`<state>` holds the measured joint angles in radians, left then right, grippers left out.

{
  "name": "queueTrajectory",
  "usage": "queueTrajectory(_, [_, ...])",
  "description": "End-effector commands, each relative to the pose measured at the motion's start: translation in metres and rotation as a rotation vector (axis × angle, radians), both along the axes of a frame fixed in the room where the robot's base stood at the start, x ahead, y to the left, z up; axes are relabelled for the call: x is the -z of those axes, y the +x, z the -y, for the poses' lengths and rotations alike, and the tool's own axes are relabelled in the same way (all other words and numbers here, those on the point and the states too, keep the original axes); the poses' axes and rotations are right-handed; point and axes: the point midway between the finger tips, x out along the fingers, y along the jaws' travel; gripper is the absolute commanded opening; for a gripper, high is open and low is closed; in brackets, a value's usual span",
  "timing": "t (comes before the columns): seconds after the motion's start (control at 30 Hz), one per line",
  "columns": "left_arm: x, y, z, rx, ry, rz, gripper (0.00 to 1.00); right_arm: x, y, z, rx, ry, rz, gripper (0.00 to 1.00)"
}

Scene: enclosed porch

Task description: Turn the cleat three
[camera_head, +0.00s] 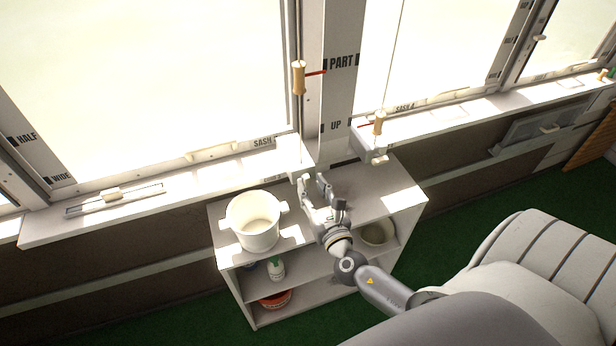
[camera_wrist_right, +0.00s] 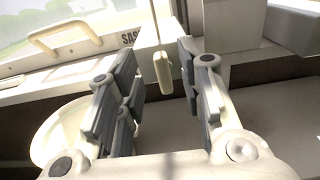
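I cannot tell which fitting is cleat three. A wooden piece with a red pointer (camera_head: 299,77) is on the window post beside the word PART. A second wooden piece (camera_head: 379,122) with a red pointer stands by the word UP, above a white bracket (camera_head: 372,150). In the right wrist view, a small cream block (camera_wrist_right: 162,72) appears at the lower end of a thin cord, between and beyond the fingers. My right gripper (camera_head: 313,181) is over the shelf top; its fingers (camera_wrist_right: 158,90) are apart with nothing between them. My left gripper is not in view.
A white shelf unit (camera_head: 405,196) stands below the sill. A white bucket (camera_head: 253,222) stands on its top, left of my right gripper; the bucket also shows in the right wrist view (camera_wrist_right: 55,128). A cushioned seat (camera_head: 530,255) is at the right.

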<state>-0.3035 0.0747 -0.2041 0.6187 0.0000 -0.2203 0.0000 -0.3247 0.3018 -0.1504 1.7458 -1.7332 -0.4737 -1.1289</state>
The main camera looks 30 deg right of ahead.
Motion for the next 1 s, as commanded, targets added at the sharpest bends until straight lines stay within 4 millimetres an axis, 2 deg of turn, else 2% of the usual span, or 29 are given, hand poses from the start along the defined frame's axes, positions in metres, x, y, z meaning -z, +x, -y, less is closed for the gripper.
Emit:
queueTrajectory(0.1, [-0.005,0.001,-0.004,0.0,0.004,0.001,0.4,-0.001,0.016,0.004,0.0,0.0,0.0,0.35])
queueTrajectory(0.23, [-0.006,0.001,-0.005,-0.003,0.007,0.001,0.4,0.0,0.027,0.006,0.0,0.0,0.0,0.35])
queueTrajectory(0.6, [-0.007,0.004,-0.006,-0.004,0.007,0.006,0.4,0.001,0.031,0.008,0.0,0.001,-0.002,0.35])
queueTrajectory(0.67, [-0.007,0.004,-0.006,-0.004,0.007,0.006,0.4,0.001,0.031,0.008,0.0,0.001,-0.001,0.3])
queueTrajectory(0.9, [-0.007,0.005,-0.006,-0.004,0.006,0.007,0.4,0.001,0.031,0.008,0.0,0.001,-0.001,0.0])
queueTrajectory(1.0, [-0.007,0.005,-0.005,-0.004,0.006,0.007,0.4,0.001,0.031,0.008,0.0,0.001,-0.001,0.0])
